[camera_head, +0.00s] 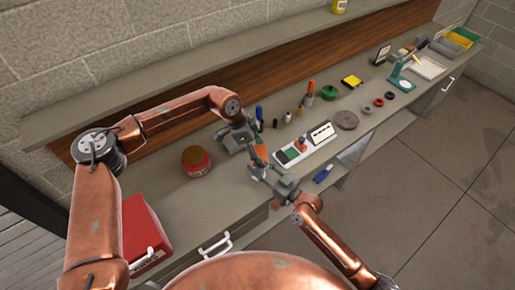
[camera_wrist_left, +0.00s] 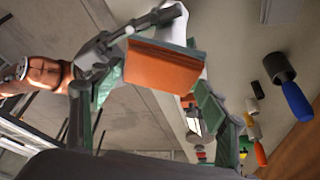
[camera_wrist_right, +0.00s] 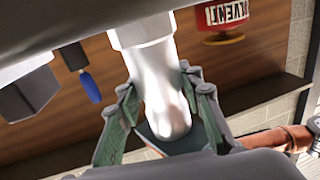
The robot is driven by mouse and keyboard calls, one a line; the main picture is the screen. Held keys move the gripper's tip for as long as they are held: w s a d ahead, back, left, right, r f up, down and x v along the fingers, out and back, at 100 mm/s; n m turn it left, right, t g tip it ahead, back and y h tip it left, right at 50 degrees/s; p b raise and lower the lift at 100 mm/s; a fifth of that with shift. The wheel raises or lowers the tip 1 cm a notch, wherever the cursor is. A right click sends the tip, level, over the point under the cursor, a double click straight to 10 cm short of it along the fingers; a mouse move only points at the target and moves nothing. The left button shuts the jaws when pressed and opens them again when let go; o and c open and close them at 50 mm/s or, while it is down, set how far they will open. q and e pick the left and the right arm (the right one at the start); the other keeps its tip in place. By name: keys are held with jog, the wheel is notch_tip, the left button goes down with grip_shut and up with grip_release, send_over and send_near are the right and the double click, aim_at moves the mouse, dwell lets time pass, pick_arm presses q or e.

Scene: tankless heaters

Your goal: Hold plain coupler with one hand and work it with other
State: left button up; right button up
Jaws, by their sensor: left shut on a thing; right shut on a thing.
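The plain coupler appears to be the part between my two grippers near the bench's front edge. The exact finger contacts are partly hidden.
A red jar (camera_head: 195,161) stands left of the grippers and a red box (camera_head: 144,232) nearer me. A white tray (camera_head: 306,145) lies just right of the grippers. Several small tools and rings stand farther right.

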pick_arm(q)
jog(key=shift+s+d, duration=0.25)
jog(key=shift+s, duration=0.15)
jog(key=shift+w+a, duration=0.5)
jog(key=shift+w, duration=0.2)
jog(key=shift+w+a, duration=0.5)
jog(key=shift+w, duration=0.15)
jog(key=shift+s+d+f, duration=0.1)
jog(key=shift+s+d, duration=0.45)
jog(key=shift+s, duration=0.2)
jog(key=shift+s+d, duration=0.5)
jog(key=shift+s, duration=0.2)
notch_tip(320, 180, up, 2)
jog(key=shift+w+r, duration=0.1)
jog(key=shift+r, duration=3.05)
pick_arm(e)
jog(key=o, duration=1.4)
